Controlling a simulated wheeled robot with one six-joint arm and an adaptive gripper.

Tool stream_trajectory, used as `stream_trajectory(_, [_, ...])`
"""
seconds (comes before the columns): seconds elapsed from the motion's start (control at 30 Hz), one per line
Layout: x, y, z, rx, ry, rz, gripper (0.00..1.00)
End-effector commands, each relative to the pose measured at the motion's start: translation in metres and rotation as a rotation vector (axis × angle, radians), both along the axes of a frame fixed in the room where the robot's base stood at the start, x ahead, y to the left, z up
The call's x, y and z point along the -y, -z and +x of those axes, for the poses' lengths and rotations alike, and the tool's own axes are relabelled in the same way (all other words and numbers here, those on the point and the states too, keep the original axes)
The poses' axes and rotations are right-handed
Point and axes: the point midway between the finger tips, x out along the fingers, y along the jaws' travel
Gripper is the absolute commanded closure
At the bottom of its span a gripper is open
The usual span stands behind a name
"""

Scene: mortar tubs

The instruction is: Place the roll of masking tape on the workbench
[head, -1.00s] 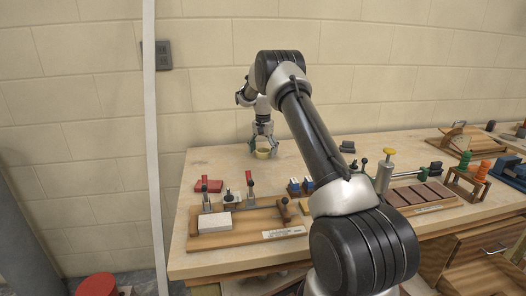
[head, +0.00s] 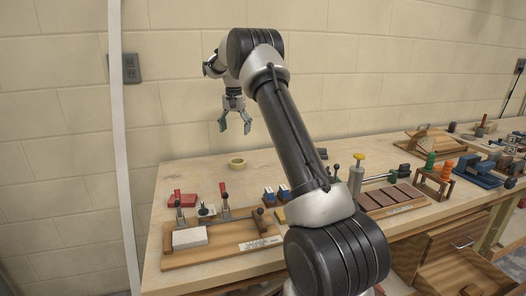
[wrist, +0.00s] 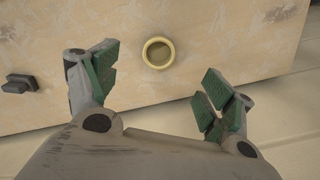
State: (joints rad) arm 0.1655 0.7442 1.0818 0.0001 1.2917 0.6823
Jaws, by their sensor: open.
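The roll of masking tape (head: 237,163) is a small pale yellow ring lying flat on the workbench (head: 185,158), near its back edge. In the wrist view the roll (wrist: 146,53) shows from above, with the bench top visible around it. My gripper (head: 236,127) is open and empty, raised above the roll and apart from it. In the wrist view its green-padded fingers (wrist: 158,88) are spread wide, with the roll beyond their tips.
A wooden fixture with toggle clamps and a white block (head: 190,237) stands at the front left, with a red object (head: 181,199) behind it. Blue items (head: 272,193) and a board of brown blocks (head: 390,198) lie to the right. Bench around the roll is clear.

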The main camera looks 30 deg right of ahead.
Motion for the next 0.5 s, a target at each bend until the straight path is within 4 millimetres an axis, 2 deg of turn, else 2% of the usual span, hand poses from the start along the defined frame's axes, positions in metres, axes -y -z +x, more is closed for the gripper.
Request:
stream_trajectory(0.03, [-0.008, -0.027, -0.015, 0.022, -0.034, -0.005, 0.18])
stream_trajectory(0.17, [-0.032, -0.085, -0.071, 0.069, -0.154, -0.017, 0.18])
stream_trajectory(0.2, [-0.039, -0.100, -0.091, 0.085, -0.192, -0.022, 0.18])
stream_trajectory(0.33, [-0.061, -0.137, -0.163, 0.134, -0.317, -0.041, 0.18])
stream_trajectory(0.47, [-0.080, -0.155, -0.240, 0.183, -0.440, -0.063, 0.18])
stream_trajectory(0.5, [-0.085, -0.157, -0.264, 0.198, -0.478, -0.071, 0.18])
